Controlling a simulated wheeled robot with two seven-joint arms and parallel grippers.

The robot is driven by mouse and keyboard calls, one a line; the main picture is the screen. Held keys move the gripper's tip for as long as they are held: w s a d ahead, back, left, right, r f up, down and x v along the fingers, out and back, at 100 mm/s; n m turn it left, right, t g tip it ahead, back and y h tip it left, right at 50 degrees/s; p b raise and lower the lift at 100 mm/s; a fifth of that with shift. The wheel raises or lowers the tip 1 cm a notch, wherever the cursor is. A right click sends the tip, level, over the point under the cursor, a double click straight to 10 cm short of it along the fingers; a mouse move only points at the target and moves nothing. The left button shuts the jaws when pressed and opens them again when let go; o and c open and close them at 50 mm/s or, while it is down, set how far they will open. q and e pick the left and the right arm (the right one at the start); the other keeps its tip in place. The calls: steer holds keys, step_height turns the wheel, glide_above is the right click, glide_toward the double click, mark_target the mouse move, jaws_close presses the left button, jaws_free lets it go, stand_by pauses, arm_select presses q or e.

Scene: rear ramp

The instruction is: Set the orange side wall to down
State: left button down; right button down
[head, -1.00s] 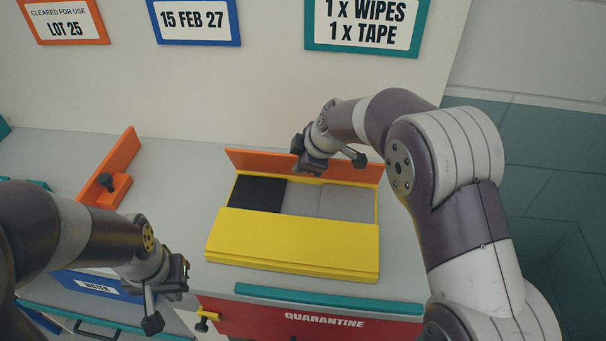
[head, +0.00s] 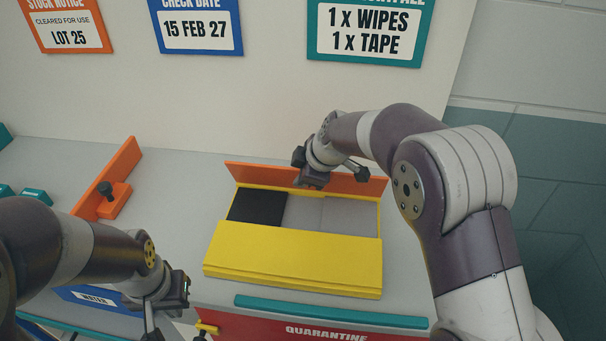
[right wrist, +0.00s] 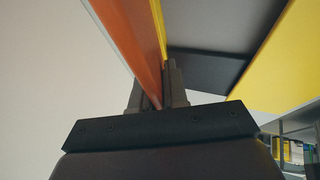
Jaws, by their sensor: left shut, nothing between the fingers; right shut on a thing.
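The orange side wall (head: 350,184) stands upright along the back edge of the open yellow box (head: 290,262). My right gripper (head: 308,183) reaches over the box and is shut on the wall's top edge. In the right wrist view the orange wall (right wrist: 133,45) runs between its two fingers (right wrist: 160,88), with the box's yellow rim beside it. The fingers hide part of the wall. My left gripper (head: 180,291) is shut and empty, front left of the box, near the blue WATER bin (head: 90,297).
Inside the box are a black compartment (head: 257,207) and grey ones (head: 345,214). An orange bar with a dark knob (head: 107,189) is at the left. A teal strip (head: 330,311) and the red QUARANTINE front (head: 270,325) are in front. Signs hang on the back wall.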

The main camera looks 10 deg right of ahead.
steer(key=shift+s+f, duration=0.3)
steer(key=shift+f, duration=0.25)
steer(key=c, duration=1.3)
jaws_free()
steer(key=shift+o, duration=0.3)
steer(key=shift+w+r, duration=0.2)
steer(key=shift+w, duration=0.05)
